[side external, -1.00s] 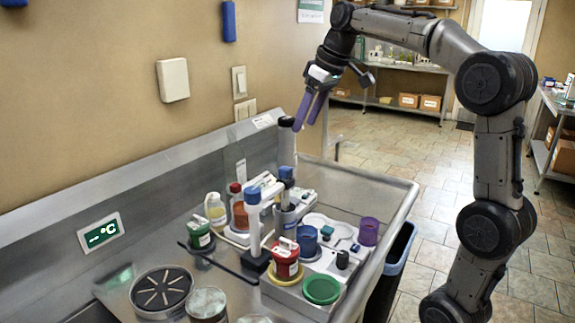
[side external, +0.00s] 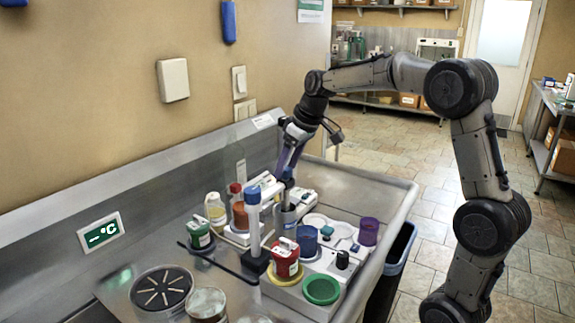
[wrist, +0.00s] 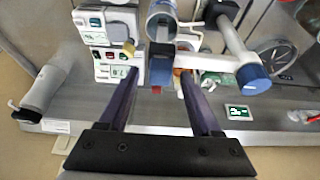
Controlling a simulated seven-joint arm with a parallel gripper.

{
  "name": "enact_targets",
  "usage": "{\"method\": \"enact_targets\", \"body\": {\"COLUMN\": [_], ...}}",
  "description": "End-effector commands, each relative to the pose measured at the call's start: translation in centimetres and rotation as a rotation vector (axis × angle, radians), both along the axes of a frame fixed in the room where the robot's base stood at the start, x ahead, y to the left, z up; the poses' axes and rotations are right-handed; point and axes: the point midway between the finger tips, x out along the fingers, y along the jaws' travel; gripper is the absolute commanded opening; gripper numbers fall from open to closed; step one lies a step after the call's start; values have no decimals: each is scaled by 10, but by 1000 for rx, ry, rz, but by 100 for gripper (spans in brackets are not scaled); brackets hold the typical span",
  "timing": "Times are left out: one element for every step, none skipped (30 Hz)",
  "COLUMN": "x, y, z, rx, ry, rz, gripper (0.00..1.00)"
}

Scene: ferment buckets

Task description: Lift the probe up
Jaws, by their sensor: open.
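The probe, with a dark blue upper end (side external: 288,176), stands in a grey cup-like holder (side external: 285,220) among the instruments. In the wrist view a blue-grey block that looks like its top (wrist: 161,70) lies between my fingers, with the round holder (wrist: 160,18) just beyond. My gripper (side external: 284,166) points down at the probe's upper end, its purple fingers partly hiding it. In the wrist view my gripper (wrist: 163,66) is open, with a finger on each side of the block. I cannot tell whether either finger touches it.
A post with a blue cap (side external: 252,196) stands close by. Around it are a red jar (side external: 285,258), a green-labelled jar (side external: 199,234), a blue cup (side external: 307,239), a purple cup (side external: 368,232) and a green dish (side external: 321,289). The counter's far right (side external: 360,185) is clear.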

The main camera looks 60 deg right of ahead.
Motion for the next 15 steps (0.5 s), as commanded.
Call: {"method": "enact_targets", "body": {"x": [0, 0, 0, 0, 0, 0, 0, 0, 0, 0, 0, 0, 0, 0, 0], "y": [0, 0, 0, 0, 0, 0, 0, 0, 0, 0, 0, 0, 0, 0, 0], "z": [-1, -1, -1, -1, -1, -1, -1, -1, -1, -1, -1, -1, -1, -1, -1], "rx": [1, 0, 0, 0, 0, 0, 1, 0, 1, 0, 1, 1, 0, 0, 1], "ry": [1, 1, 1, 1, 1, 1, 1, 1, 1, 1, 1, 1, 1, 1, 1], "rz": [0, 0, 0, 0, 0, 0, 0, 0, 0, 0, 0, 0, 0, 0, 0], "gripper": [65, 65, 65, 65, 65, 65, 65, 61, 54, 49, 43, 36, 31, 25, 18]}}
